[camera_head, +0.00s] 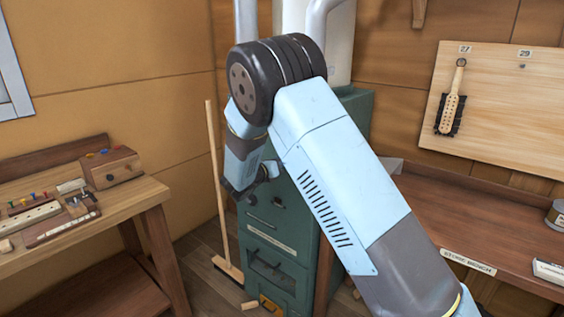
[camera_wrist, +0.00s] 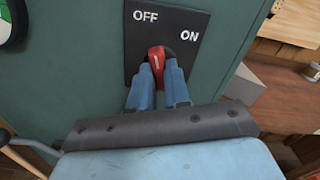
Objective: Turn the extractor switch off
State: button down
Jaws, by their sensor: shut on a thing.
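The extractor switch has a red handle (camera_wrist: 157,57) on a dark plate (camera_wrist: 136,62) marked OFF at top left and ON at right. The plate is on the face of a green cabinet (camera_wrist: 80,60). My gripper (camera_wrist: 160,78) is shut on the red handle, with one blue finger on each side. The handle's white mark points up and slightly left, roughly at OFF. In the head view the green cabinet (camera_head: 288,225) stands behind my arm, and my gripper (camera_head: 268,172) is at its upper front. The switch is hidden there.
A workbench (camera_head: 135,195) with tool blocks stands at the left. A broom (camera_head: 216,180) leans between it and the cabinet. A store bench (camera_head: 450,225) is at the right, below a board (camera_head: 510,110) with a hanging brush (camera_head: 451,105). Small blocks lie on the floor.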

jog(key=shift+w+a+r+n, duration=0.1)
jog(key=shift+a+r+n, duration=0.1)
jog(key=shift+n, duration=0.5)
jog(key=c, duration=1.1)
grip_release()
jog(key=shift+d+f, duration=0.15)
jog(key=v, duration=1.4)
jog(key=shift+w, duration=0.1)
